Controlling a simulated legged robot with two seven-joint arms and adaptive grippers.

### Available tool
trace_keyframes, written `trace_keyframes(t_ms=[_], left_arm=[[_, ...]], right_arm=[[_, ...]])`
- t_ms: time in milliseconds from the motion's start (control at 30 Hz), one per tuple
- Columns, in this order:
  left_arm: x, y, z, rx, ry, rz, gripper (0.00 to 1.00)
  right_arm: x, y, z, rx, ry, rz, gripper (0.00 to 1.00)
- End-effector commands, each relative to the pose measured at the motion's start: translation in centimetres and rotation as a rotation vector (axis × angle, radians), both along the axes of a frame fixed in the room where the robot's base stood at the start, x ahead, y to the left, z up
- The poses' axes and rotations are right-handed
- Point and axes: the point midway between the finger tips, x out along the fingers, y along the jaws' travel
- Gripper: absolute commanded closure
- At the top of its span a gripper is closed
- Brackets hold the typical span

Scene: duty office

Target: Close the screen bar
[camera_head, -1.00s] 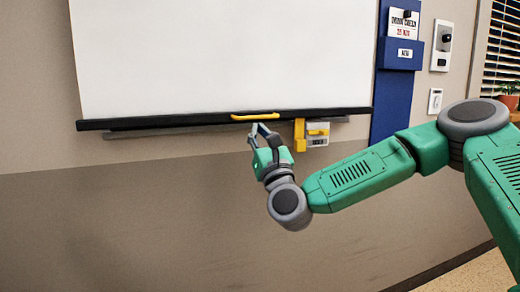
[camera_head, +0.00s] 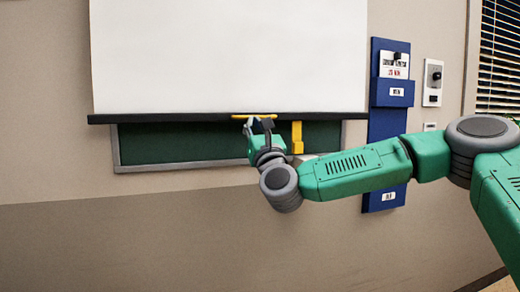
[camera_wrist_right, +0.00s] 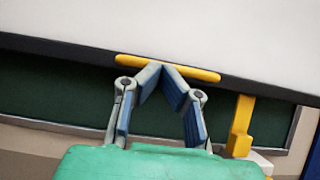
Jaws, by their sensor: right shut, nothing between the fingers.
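The black screen bar (camera_head: 200,118) runs along the bottom edge of the white screen (camera_head: 230,55). A yellow handle (camera_head: 240,116) sits at its middle; it also shows in the wrist view (camera_wrist_right: 205,75). A yellow hook piece (camera_head: 297,135) hangs from the bar right of the handle. My right gripper (camera_head: 258,122) is just under the handle, with nothing held. In the wrist view my right gripper (camera_wrist_right: 161,67) has its fingertips together at the handle's lower edge; I cannot tell if they press on it. My left gripper is not in view.
A dark green board (camera_head: 180,143) with a grey frame shows below the bar. A blue wall panel (camera_head: 390,125) stands to the right, with a grey switch box (camera_head: 432,83) beside it. Window blinds (camera_head: 500,60) are at the far right. The wall below is clear.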

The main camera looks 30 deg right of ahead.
Motion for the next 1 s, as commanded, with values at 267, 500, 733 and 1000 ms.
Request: trace_keyframes(t_ms=[267, 500, 733, 1000], left_arm=[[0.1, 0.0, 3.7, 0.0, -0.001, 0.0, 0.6], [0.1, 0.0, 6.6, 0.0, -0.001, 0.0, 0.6], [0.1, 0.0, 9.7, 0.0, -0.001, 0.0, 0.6], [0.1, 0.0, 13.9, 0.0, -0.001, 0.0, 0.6]], right_arm=[[0.5, -0.2, 10.9, 0.003, -0.006, -0.001, 1.0], [0.6, -0.2, 19.4, 0.003, -0.003, -0.002, 1.0], [0.6, -0.2, 27.7, 0.002, -0.002, -0.002, 1.0], [0.6, -0.3, 37.4, 0.003, -0.001, -0.003, 1.0]])
